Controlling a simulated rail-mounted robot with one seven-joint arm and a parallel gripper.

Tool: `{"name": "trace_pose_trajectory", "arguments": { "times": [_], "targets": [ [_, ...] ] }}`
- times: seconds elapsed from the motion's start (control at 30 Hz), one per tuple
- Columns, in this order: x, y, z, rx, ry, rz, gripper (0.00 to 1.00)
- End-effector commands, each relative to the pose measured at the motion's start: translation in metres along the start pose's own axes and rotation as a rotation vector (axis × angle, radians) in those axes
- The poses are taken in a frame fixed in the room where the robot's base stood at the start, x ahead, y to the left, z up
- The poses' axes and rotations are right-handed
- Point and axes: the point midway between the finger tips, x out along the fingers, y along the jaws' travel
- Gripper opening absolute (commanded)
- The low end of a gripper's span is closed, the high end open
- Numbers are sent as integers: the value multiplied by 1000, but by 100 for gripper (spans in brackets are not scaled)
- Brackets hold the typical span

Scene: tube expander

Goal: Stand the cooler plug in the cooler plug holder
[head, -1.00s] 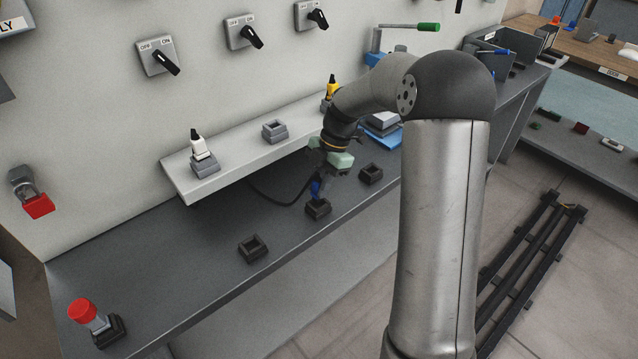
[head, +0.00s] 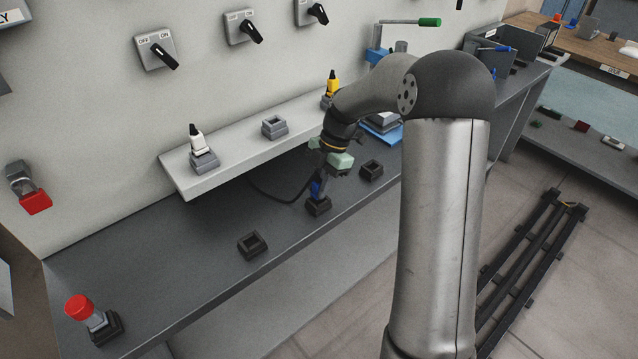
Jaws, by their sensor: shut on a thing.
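The cooler plug appears to be the blue plug (head: 317,188), roughly upright below my gripper (head: 322,175). My gripper is shut on it; the fingers are small and partly hidden by my wrist. A dark cable (head: 272,193) runs near the plug from below the shelf. The plug's lower end is at the opening of a black square holder (head: 319,207) on the dark bench, apparently the cooler plug holder. I cannot tell how deep the plug sits in it.
Other empty black holders stand on the bench to the left (head: 252,245) and right (head: 371,170). The pale shelf (head: 232,160) behind carries a white plug (head: 197,141), an empty grey holder (head: 274,127) and a yellow plug (head: 332,84). A red-topped item (head: 79,307) stands front left.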

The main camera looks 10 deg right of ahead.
Motion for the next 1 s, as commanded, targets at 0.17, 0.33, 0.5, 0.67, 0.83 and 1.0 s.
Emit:
{"name": "trace_pose_trajectory", "arguments": {
  "times": [0.17, 0.33, 0.5, 0.67, 0.83, 1.0],
  "targets": [
    [3, 0, 1, 0, 0, 0, 0],
    [6, 0, 2, 0, 0, 0, 0],
    [8, 0, 3, 0, 0, 0, 0],
    [10, 0, 4, 0, 0, 0, 0],
    [10, 0, 4, 0, 0, 0, 48],
    [10, 0, 4, 0, 0, 0, 48]
  ]
}}
